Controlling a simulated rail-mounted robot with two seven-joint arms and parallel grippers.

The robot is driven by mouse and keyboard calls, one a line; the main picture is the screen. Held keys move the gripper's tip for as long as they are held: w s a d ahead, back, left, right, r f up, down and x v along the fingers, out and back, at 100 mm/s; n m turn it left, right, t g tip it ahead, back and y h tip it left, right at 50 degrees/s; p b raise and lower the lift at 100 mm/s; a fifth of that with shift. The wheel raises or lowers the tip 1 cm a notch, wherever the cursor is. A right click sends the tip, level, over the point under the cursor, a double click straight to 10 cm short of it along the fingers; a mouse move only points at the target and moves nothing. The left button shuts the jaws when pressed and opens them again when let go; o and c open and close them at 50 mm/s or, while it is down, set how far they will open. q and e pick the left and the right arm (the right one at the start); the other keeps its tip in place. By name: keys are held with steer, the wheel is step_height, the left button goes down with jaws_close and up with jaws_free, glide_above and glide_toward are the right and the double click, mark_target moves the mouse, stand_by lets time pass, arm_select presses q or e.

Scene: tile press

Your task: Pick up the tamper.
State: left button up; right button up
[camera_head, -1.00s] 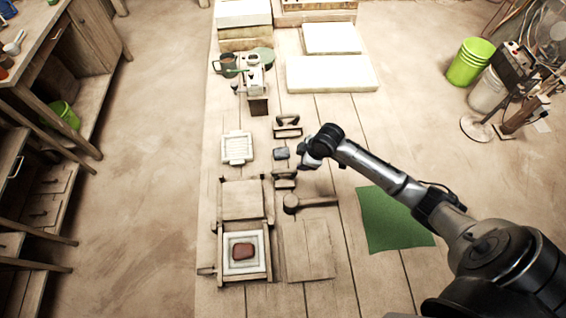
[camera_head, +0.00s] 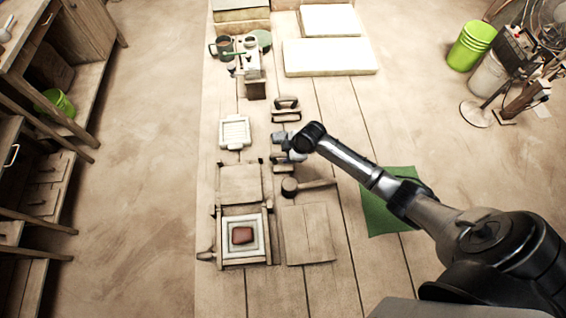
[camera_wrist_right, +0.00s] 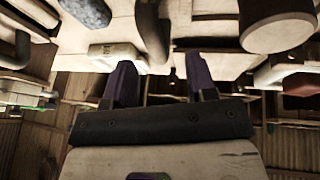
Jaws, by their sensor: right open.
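The tamper appears to be the small handled wooden block (camera_head: 280,157) right of the press, partly hidden by my right gripper (camera_head: 296,146). In the right wrist view a dark curved handle (camera_wrist_right: 152,32) stands beyond the two dark purple fingers of my right gripper (camera_wrist_right: 160,83), roughly in line with the gap between them. The fingers are apart and empty. I cannot tell whether they touch the handle. My left gripper is not in view.
A mallet (camera_head: 290,187) lies just in front of the block, its head close by in the wrist view (camera_wrist_right: 278,25). A second handled block (camera_head: 285,113) stands behind. The press frame (camera_head: 217,243) holds a red clay piece (camera_head: 243,235). A wooden board (camera_head: 307,236) lies at front.

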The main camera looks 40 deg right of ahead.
mark_target(283, 154)
steer(key=shift+w+b+x, duration=0.1)
steer(key=shift+b+x, duration=0.15)
steer(key=shift+x, duration=1.05)
steer(key=shift+w+b+x, duration=0.15)
steer(key=shift+b+x, duration=0.1)
steer(key=shift+x, duration=1.05)
steer(key=shift+d, duration=0.1)
steer(key=shift+c, duration=0.2)
steer(key=shift+r, duration=0.1)
jaws_close()
